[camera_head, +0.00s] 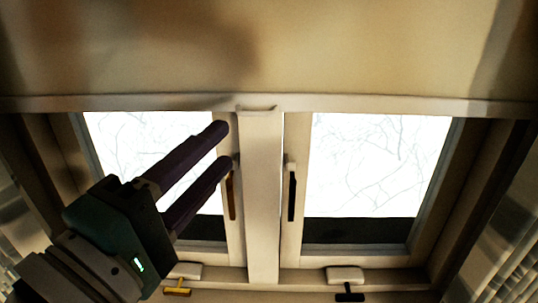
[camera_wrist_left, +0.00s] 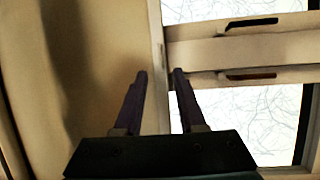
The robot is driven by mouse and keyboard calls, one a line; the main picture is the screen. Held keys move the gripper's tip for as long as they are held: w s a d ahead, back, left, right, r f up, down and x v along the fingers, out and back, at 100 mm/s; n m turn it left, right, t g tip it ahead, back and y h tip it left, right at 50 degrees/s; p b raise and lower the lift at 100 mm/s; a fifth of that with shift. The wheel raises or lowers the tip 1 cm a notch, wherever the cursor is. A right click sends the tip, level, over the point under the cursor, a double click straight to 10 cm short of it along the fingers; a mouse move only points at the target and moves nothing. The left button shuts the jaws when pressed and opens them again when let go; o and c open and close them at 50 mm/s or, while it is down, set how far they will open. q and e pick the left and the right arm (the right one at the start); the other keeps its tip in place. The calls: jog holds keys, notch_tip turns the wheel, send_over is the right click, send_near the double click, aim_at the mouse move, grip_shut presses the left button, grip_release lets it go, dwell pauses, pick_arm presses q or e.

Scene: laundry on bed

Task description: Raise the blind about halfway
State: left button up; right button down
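The beige blind (camera_head: 270,50) hangs across the upper part of the window, with its pale bottom bar (camera_head: 380,106) level. A small tab (camera_head: 258,108) sits at the middle of the bar. My left gripper (camera_head: 224,146) is open, its two dark fingers apart and empty, just below the bar and left of the central post. In the left wrist view, the blind (camera_wrist_left: 90,60) fills the left side, and its bottom edge runs between the open fingertips (camera_wrist_left: 159,74). I cannot tell whether they touch it. My right gripper is not in view.
Below the blind, two bright panes (camera_head: 375,160) flank a pale central post (camera_head: 263,200). A brown handle (camera_head: 231,195) and a black handle (camera_head: 291,197) stick out beside it. Latches (camera_head: 347,285) sit low on the frame. Curtains (camera_head: 515,240) hang at the sides.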

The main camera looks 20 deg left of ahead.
pick_arm(q)
jog(key=shift+s+a+f+b, duration=0.1)
jog(key=shift+s+b, duration=0.05)
jog(key=shift+s, duration=0.55)
jog(key=shift+s+a+b, duration=0.1)
jog(key=shift+s+b, duration=0.05)
jog(key=shift+s, duration=0.55)
jog(key=s+d+f+m+g+h, duration=0.2)
jog(key=s+d+f+m+g, duration=0.15)
jog(key=f+m+g, duration=0.75)
jog(key=s+a+f+m+g+y, duration=0.35)
jog(key=s+a+m, duration=0.35)
jog(key=s, duration=0.4)
notch_tip(320, 180, up, 19)
jog(key=g+p, duration=0.1)
jog(key=p, duration=1.7)
jog(key=shift+s+y+p, duration=0.15)
jog(key=shift+y+p, duration=0.15)
jog(key=shift+y, duration=0.05)
jog(key=shift+f, duration=0.15)
jog(key=shift+c, duration=0.2)
